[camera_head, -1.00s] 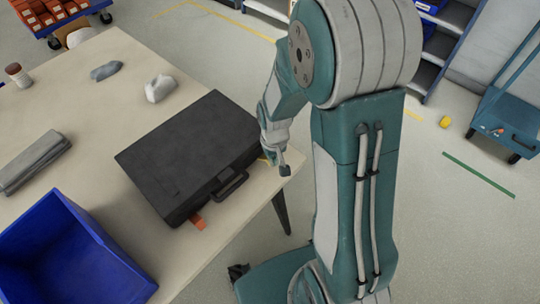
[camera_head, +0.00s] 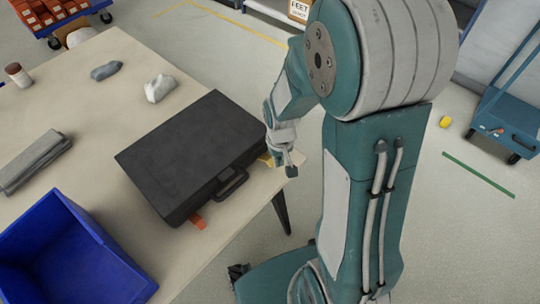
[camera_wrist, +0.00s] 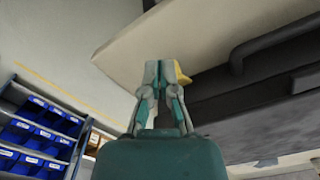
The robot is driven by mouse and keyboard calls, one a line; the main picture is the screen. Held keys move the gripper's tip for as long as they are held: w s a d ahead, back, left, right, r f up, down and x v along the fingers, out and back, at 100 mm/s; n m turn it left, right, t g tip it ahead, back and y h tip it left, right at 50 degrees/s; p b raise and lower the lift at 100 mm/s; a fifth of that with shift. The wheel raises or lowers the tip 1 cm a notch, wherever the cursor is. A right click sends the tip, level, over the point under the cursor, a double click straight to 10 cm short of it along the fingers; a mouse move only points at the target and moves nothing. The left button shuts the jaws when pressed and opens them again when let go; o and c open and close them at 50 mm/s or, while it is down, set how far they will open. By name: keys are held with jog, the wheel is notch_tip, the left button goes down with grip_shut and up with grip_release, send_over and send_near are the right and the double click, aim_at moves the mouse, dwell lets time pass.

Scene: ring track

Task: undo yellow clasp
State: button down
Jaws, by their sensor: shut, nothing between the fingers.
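A black case (camera_head: 190,155) lies shut on the table, its handle (camera_head: 232,184) on the side facing my arm. The yellow clasp (camera_head: 266,159) shows as a small patch at the case's right end, partly behind my gripper. In the wrist view the yellow clasp (camera_wrist: 182,76) sticks out just right of my fingertips. An orange clasp (camera_head: 198,222) hangs at the case's other front end. My gripper (camera_head: 290,168) is shut and empty beside the yellow clasp; its fingertips (camera_wrist: 165,66) also show in the wrist view. Whether they touch the clasp I cannot tell.
The table (camera_head: 105,160) also holds a blue bin (camera_head: 60,255), a grey stack (camera_head: 35,162), a white lump (camera_head: 159,88), a blue-grey lump (camera_head: 106,70) and a brown-white jar (camera_head: 17,74). Floor is open past the table's right edge. A blue cart (camera_head: 507,125) stands far right.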

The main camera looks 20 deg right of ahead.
notch_tip(320, 180, up, 6)
dwell(0.8)
jog(key=shift+r, duration=0.1)
dwell(0.3)
jog(key=s+r+t, duration=0.2)
jog(key=s+r, duration=0.4)
jog(key=r, duration=0.3)
jog(key=s+a+r+t, duration=0.1)
jog(key=s+r+t, duration=0.2)
jog(key=s+r, duration=0.3)
notch_tip(320, 180, up, 3)
jog(key=shift+a+f+t, duration=0.1)
jog(key=shift+a+t, duration=0.2)
